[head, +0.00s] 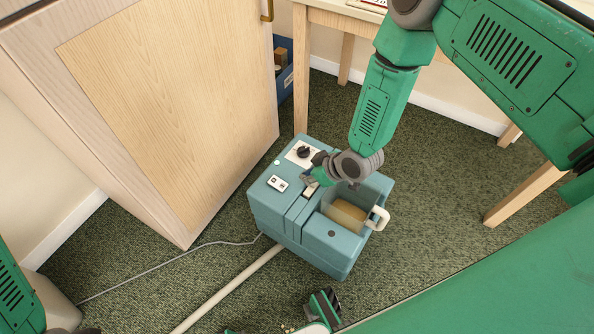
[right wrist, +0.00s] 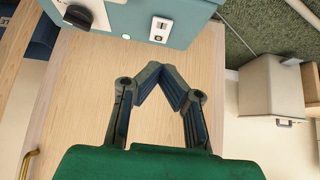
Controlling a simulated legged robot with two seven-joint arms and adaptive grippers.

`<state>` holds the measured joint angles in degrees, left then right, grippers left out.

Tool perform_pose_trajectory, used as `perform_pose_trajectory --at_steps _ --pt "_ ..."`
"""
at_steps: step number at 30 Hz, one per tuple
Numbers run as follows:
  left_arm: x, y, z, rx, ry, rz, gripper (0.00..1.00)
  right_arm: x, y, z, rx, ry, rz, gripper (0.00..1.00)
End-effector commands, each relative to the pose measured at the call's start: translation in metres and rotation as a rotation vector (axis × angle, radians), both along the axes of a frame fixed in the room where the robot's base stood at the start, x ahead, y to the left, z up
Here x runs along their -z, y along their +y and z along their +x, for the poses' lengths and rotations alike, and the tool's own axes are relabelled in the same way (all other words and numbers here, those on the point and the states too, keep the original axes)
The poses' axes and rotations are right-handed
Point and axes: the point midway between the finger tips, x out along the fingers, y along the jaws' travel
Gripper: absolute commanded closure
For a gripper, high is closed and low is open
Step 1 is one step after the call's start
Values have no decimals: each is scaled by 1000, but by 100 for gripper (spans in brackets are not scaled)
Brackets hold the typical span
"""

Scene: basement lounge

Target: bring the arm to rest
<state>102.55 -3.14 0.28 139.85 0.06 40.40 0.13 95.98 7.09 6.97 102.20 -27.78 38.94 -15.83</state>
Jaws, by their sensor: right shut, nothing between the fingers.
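My right arm (head: 372,110) comes down from the top right over a teal box-shaped machine (head: 338,246). My right gripper (head: 312,180) is above the machine's top, close to its dark knob (head: 304,152); I cannot tell whether it touches. In the right wrist view my right gripper (right wrist: 161,72) is shut, its fingertips together with nothing between them. The machine (right wrist: 190,12) shows there at the top edge. What seems to be my left gripper (head: 325,305) is low in the head view, mostly cut off; its fingers are unclear.
A light wooden cabinet (head: 170,100) stands at left. A wooden table (head: 325,18) is behind, with a blue bin (head: 284,70) beside it. The machine has an open bay with a tan block (head: 346,215) and a white handle (head: 379,218). A cord (head: 180,260) and pale pole (head: 225,292) lie on carpet.

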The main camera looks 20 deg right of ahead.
Motion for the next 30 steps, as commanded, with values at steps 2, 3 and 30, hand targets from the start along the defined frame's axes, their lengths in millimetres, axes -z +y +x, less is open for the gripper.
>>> perform_pose_trajectory --at_steps 2,3,30 --pt "-2 0 0 0 1 0 39 -3 -3 -4 0 2 1 100" --pt "-2 0 0 0 1 0 39 -4 -4 -5 0 1 1 100" --pt "-39 0 0 0 0 0 39 -45 -21 -147 243 334 -49 100"
